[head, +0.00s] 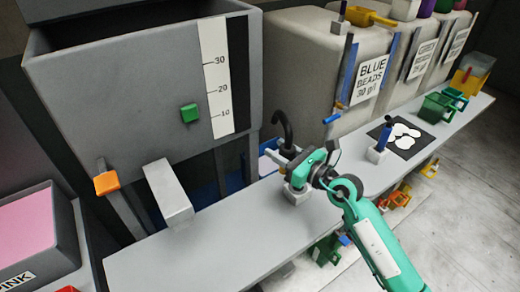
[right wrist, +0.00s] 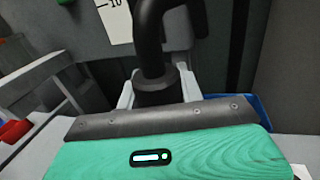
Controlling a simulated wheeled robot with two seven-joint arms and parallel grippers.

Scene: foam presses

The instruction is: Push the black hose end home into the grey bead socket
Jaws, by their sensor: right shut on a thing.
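The black hose end (head: 287,128) rises from my right gripper (head: 287,158) and curves over at the top, above the bench. In the right wrist view the black hose (right wrist: 152,45) has a wider collar (right wrist: 157,83) and stands between the two pale fingers of my right gripper (right wrist: 158,98), which is shut on it. A small grey block (head: 297,195), perhaps the bead socket, sits on the bench just below the gripper. The gripper hides the hose's lower tip, so I cannot tell whether it touches the block. My left gripper is not in view.
A grey hopper (head: 140,75) with a scale and green slider (head: 189,113) stands behind the bench (head: 240,220). A grey box (head: 168,192) juts over the bench at left.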

